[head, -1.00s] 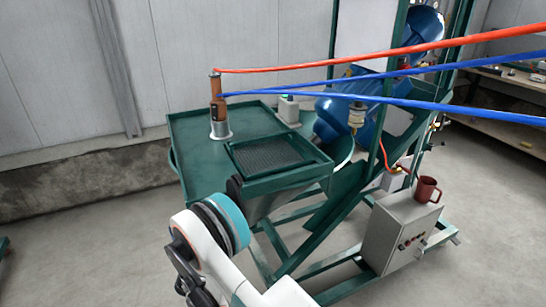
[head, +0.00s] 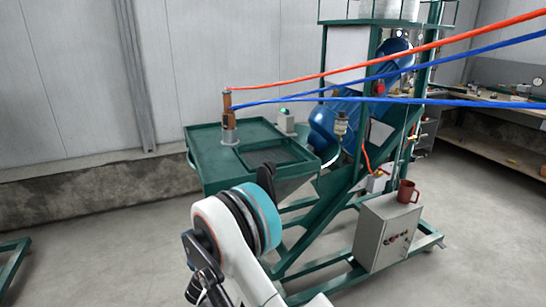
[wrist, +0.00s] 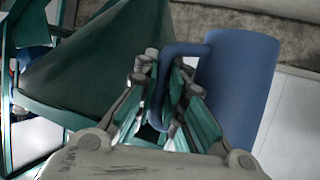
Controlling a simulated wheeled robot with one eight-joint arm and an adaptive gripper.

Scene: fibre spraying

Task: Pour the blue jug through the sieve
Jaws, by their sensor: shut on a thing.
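The blue jug (wrist: 236,88) is at the right of the wrist view. Its handle (wrist: 186,49) reaches left between the fingers of my gripper (wrist: 167,68), which is shut on it. The jug and gripper do not show in the head view, where my arm (head: 240,235) hides part of the scene. The sieve (head: 276,152) is a dark mesh panel set in the front right of the green tray table. I cannot see into the jug or tell its tilt. A green sloped surface (wrist: 100,68) lies beyond the gripper at the left of the wrist view.
A spray tool (head: 228,118) with red and blue hoses stands on the green tray (head: 205,160). A grey control box (head: 385,235) with a red-brown mug (head: 408,191) on it is right of my arm.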

